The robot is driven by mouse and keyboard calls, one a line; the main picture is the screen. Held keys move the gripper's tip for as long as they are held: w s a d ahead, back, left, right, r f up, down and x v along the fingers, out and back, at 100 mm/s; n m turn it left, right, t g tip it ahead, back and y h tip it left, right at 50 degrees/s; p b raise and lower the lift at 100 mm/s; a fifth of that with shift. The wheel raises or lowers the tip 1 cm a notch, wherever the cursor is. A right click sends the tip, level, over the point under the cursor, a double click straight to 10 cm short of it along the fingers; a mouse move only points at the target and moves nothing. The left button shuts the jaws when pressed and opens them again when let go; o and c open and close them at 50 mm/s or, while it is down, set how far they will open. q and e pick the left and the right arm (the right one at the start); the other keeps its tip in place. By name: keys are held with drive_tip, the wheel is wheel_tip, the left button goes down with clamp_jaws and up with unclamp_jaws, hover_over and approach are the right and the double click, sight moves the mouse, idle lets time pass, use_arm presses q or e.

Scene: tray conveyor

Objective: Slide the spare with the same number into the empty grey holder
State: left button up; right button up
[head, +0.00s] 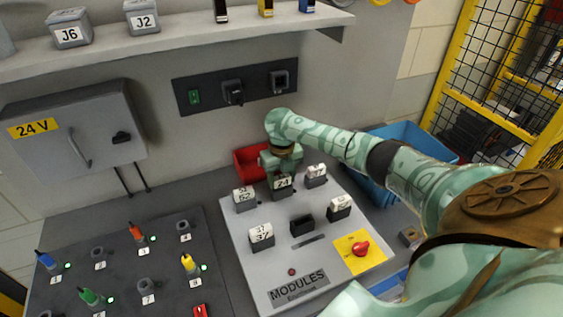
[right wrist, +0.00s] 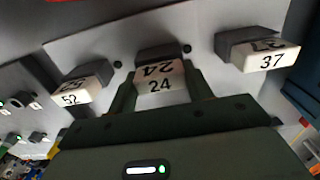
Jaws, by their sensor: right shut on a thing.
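My right gripper (head: 281,172) is shut on the white module marked 24 (head: 282,184) at the back middle of the panel. In the right wrist view the module 24 (right wrist: 160,84) sits between the two fingers, with a dark grey holder (right wrist: 162,52) right behind it. I cannot tell whether the module is still seated in that holder. A dark holder with no white module (head: 302,224) stands empty at the front middle of the panel. My left gripper is not in view.
Module 52 (right wrist: 84,90) and module 37 (right wrist: 262,56) flank the gripper. A front-left module (head: 261,236) and a front-right one (head: 340,206) stand on the white panel (head: 248,262). A red knob (head: 361,248) is at front right. A red bin (head: 246,160) lies behind.

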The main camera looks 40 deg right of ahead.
sight(282, 177)
drive_tip(key=shift+f, duration=0.4)
drive_tip(key=o, duration=1.1)
drive_tip(key=shift+r, duration=0.15)
wheel_tip(282, 177, up, 16)
drive_tip(key=p, duration=0.4)
drive_tip(key=shift+r, duration=0.1)
drive_tip(key=shift+s, duration=0.1)
